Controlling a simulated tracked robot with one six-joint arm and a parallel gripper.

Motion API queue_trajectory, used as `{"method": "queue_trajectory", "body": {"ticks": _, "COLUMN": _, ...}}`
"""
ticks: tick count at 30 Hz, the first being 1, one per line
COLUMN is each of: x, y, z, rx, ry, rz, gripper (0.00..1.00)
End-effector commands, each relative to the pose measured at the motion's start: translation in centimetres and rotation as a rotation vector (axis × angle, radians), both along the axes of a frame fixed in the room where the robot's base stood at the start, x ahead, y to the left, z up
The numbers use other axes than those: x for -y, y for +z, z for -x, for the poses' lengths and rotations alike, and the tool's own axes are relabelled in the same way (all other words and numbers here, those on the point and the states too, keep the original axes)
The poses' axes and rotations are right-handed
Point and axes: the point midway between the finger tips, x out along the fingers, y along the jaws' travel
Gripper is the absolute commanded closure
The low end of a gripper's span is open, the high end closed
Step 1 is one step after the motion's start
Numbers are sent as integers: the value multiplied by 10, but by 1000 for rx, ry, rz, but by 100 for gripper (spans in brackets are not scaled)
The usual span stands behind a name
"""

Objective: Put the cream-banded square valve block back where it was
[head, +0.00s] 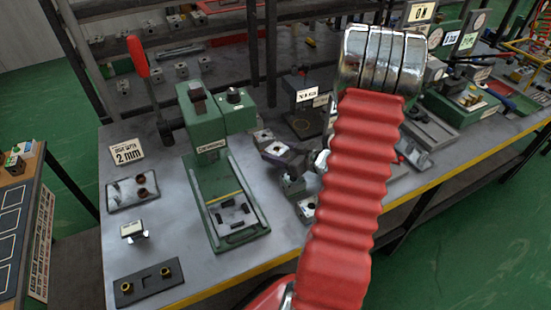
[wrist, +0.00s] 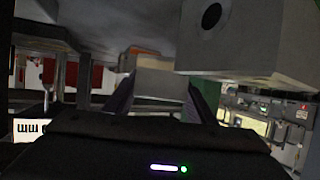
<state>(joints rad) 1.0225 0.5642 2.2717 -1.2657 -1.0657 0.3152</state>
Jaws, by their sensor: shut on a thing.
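In the wrist view my gripper (wrist: 162,98) has its dark fingers on both sides of a pale grey block (wrist: 160,83) and is shut on it. No cream band can be made out on the dim face that shows. A larger grey block with a round dark hole (wrist: 243,42) is close by at the upper right of that view. In the head view my red ribbed arm covers much of the bench's middle.
A green press (head: 215,118) stands on the grey bench (head: 172,200), left of the arm. A red-handled lever (head: 138,56), a tray of small parts (head: 132,192) and a dark plate with brass pins (head: 148,283) are further left. Shelf posts rise behind. A yellow edge (head: 232,275) borders the front.

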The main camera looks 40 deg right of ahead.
Motion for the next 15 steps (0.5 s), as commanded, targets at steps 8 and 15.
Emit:
{"method": "queue_trajectory", "body": {"ticks": 8, "x": 0, "y": -26, "z": 0, "rx": 1, "ry": -1, "rz": -1, "gripper": 86}}
{"method": "queue_trajectory", "body": {"ticks": 15, "x": 1, "y": -26, "z": 0, "rx": 1, "ry": -1, "rz": 1, "gripper": 86}}
